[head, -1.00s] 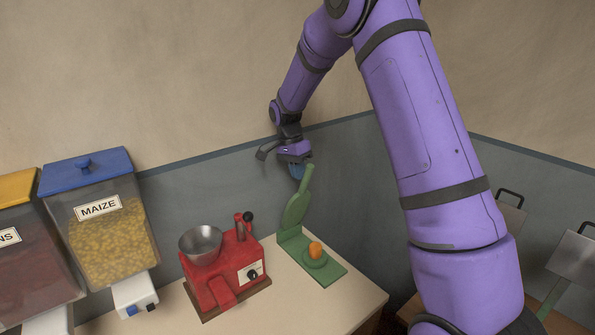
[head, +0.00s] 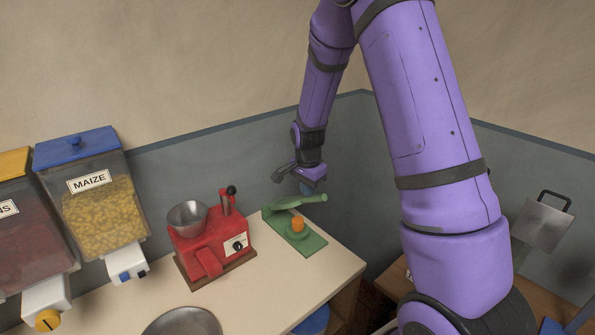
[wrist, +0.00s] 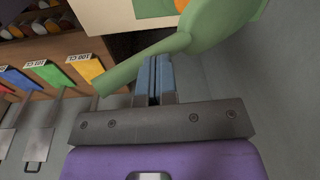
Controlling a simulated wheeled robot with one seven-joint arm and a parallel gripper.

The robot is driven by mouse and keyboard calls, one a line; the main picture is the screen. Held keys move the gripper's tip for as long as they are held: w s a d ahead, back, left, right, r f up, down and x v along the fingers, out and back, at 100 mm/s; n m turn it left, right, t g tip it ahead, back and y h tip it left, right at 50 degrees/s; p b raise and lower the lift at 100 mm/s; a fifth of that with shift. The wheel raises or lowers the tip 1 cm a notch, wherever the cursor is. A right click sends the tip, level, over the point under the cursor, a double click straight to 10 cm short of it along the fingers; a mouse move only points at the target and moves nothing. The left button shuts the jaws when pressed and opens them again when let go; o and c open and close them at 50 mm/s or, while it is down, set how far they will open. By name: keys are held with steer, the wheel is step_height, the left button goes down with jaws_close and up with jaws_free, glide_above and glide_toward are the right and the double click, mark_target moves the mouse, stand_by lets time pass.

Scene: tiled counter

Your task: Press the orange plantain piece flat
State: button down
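The green press (head: 312,243) stands near the right end of the counter. My gripper (head: 306,188) is just above the lid's handle (head: 312,198). In the wrist view, its blue fingers (wrist: 154,75) are together, with their tips at the handle (wrist: 140,64). The handle is not between them.
A red mill (head: 210,245) with a metal bowl stands left of the press. A maize dispenser (head: 100,215) is farther left. A round metal dish (head: 182,322) lies at the front. The counter (head: 275,285) is clear in front of the press.

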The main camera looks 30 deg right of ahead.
steer(key=s+f, duration=0.4)
steer(key=f, duration=0.3)
steer(key=shift+s+d, duration=0.25)
steer(key=shift+d, duration=0.2)
